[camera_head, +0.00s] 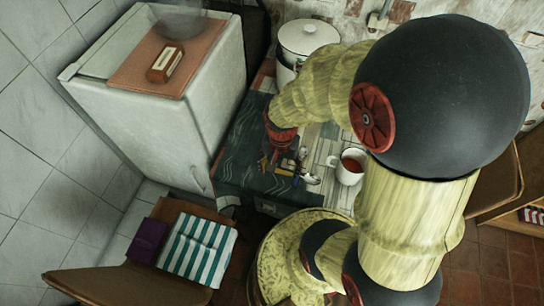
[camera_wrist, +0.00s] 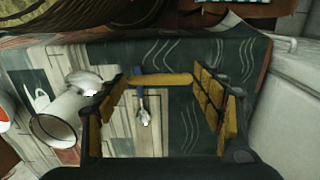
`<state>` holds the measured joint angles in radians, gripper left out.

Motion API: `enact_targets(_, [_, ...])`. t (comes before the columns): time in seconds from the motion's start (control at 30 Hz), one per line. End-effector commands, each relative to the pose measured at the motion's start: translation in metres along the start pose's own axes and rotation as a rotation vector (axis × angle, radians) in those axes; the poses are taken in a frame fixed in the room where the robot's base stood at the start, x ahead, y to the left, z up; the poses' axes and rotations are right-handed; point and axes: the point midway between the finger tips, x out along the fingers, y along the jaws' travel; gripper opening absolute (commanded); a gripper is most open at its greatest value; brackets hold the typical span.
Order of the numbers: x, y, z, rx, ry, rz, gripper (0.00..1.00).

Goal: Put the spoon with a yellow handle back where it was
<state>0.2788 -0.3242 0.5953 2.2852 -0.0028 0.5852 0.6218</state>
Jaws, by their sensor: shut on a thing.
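The spoon with a yellow handle (camera_wrist: 160,79) lies crosswise between my finger pads in the wrist view. Its silver bowl (camera_wrist: 84,80) sticks out past the left finger, near a white mug (camera_wrist: 55,122). My gripper (camera_wrist: 160,88) is shut on this spoon, with its fingers well apart along the handle. A spoon with a blue handle (camera_wrist: 139,98) lies on the patterned table cover (camera_wrist: 195,128) and passes under the yellow handle. I cannot tell how high the held spoon is. In the head view my gripper (camera_head: 284,163) is over the table and largely hides the spoons.
A mug with reddish-brown liquid (camera_head: 351,166) stands right of my gripper. A white lidded pot (camera_head: 305,40) stands at the back. A white fridge (camera_head: 155,120) rises left of the table. A chair (camera_head: 125,285) with a striped towel (camera_head: 198,248) is at the front left.

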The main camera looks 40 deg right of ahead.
Motion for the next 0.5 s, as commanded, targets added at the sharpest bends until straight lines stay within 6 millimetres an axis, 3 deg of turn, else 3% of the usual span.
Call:
enact_targets(0.4, [0.044, -0.065, -0.063, 0.001, 0.002, -0.001, 0.4])
enact_targets(0.5, [0.064, -0.073, -0.072, 0.001, 0.0, 0.001, 0.4])
